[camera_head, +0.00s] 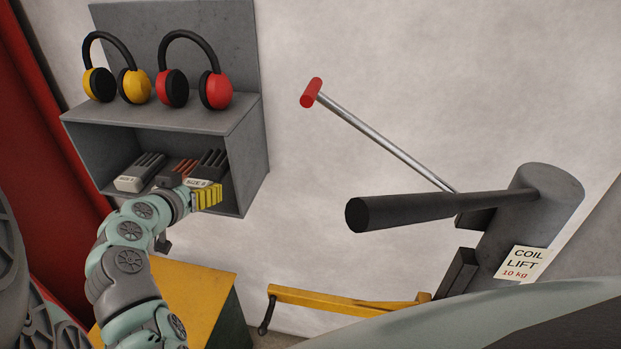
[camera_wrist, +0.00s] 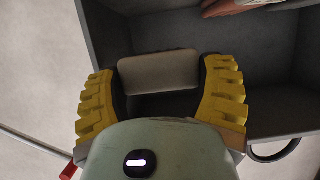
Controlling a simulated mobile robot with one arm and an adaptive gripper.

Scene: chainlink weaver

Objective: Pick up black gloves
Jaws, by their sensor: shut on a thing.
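The black gloves (camera_head: 209,162) are at the right end of the open compartment, with dark fingers pointing up and back and a pale size label at the cuff. My gripper (camera_head: 207,196), with yellow ribbed fingers, is at the compartment's front edge by their cuff. In the wrist view, my gripper (camera_wrist: 160,95) is shut on the gloves, one finger on each side of their pale label end (camera_wrist: 158,72). The rest of the gloves is dark and hard to make out there.
Brown-red gloves (camera_head: 178,171) and grey gloves with a white label (camera_head: 140,172) lie to the left in the grey shelf (camera_head: 243,170). Yellow and red earmuffs (camera_head: 195,80) stand on top. A yellow-topped cabinet (camera_head: 190,300) is below; a coil lift (camera_head: 505,220) stands at right.

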